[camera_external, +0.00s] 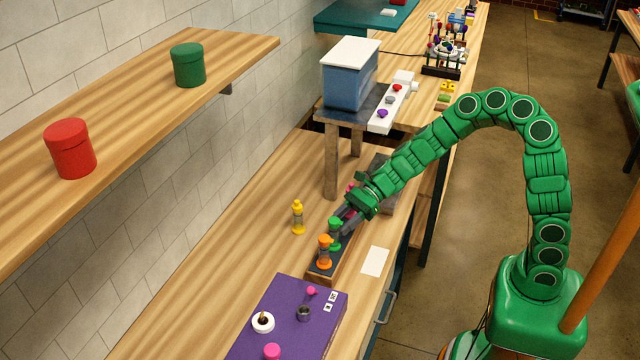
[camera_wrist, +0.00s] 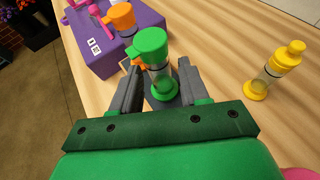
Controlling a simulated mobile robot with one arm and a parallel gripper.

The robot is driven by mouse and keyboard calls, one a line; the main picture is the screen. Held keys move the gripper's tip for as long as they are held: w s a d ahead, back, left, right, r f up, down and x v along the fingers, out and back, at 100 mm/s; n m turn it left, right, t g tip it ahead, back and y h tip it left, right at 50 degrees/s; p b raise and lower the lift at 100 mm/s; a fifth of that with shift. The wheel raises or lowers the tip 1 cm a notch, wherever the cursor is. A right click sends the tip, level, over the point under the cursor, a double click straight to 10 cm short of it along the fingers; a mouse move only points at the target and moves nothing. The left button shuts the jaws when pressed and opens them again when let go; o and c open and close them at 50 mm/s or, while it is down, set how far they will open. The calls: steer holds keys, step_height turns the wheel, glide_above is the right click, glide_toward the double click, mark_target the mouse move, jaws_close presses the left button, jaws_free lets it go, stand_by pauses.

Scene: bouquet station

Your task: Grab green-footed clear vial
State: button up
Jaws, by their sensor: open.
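The clear vial with a green cap and green foot (camera_wrist: 158,77) stands upright in the wrist view, between the fingers of my gripper (camera_wrist: 160,66). The gripper is open, with a finger on each side of the vial; I cannot tell whether either touches it. In the external view, the green vial (camera_external: 335,233) stands on a dark, wood-edged rack, and my gripper (camera_external: 346,217) reaches it from the back right. The vial's lower part is partly hidden there.
An orange vial (camera_external: 324,252) stands close in front of the green one on the rack. A yellow vial (camera_external: 298,218) stands apart on the counter to the left. A purple box (camera_external: 275,325) lies nearer the camera, and a white card (camera_external: 375,261) lies to the right.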

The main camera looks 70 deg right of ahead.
mark_target(331, 235)
steer(key=shift+x, duration=2.8)
steer(key=shift+s+f, duration=0.1)
jaws_close()
